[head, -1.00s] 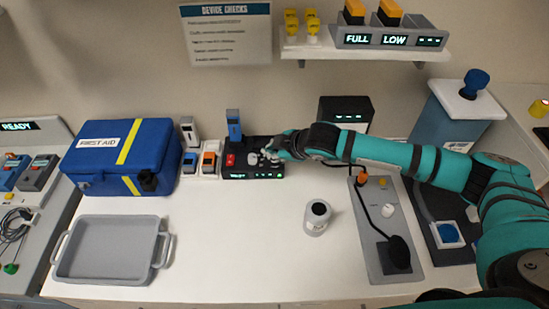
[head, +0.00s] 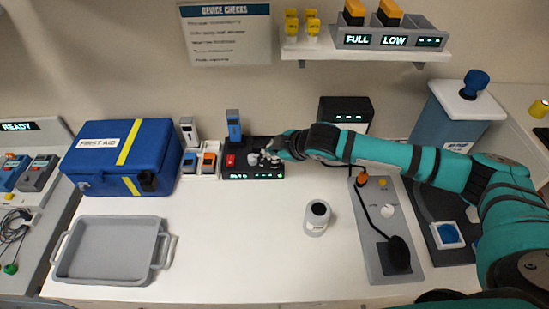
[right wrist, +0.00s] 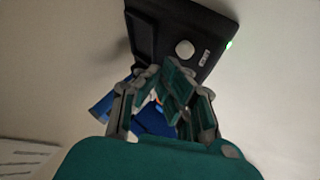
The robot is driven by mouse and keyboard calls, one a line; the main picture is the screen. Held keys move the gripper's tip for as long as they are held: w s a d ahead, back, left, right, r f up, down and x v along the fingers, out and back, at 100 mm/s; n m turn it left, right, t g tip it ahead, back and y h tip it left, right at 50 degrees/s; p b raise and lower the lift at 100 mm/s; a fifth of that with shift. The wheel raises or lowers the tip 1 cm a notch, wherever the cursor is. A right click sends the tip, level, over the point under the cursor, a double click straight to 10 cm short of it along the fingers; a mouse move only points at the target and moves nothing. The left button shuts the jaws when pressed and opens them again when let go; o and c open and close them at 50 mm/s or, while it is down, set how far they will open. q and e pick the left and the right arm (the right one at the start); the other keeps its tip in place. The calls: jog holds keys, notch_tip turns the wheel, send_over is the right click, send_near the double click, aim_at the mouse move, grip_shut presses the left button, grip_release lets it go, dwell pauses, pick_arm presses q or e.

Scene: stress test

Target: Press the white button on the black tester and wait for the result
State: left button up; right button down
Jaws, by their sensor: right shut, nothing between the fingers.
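The black tester (head: 240,174) stands at the back of the white table, with a lit display on its front and a green light at the right end. A blue device (head: 234,128) stands upright at its left end, behind a red part (head: 230,160). The round white button (right wrist: 185,49) shows uncovered in the right wrist view, beside a small label. My right gripper (head: 266,158) is shut and empty, over the right part of the tester. In the wrist view its fingertips (right wrist: 166,76) appear apart from the button. My left gripper is not in view.
A blue first aid case (head: 110,160) and a grey tray (head: 108,250) are on the left. A grey panel with a cable (head: 375,215) lies at right. The middle front table is clear.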

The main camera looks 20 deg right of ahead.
jog(key=shift+f, duration=0.15)
jog(key=shift+f, duration=0.25)
jog(key=shift+f, duration=0.5)
dwell(0.8)
jog(key=shift+r, duration=0.1)
jog(key=shift+r+p, duration=0.8)
jog(key=shift+p, duration=0.25)
jog(key=shift+r, duration=0.1)
notch_tip(320, 180, up, 5)
jog(key=p, duration=0.5)
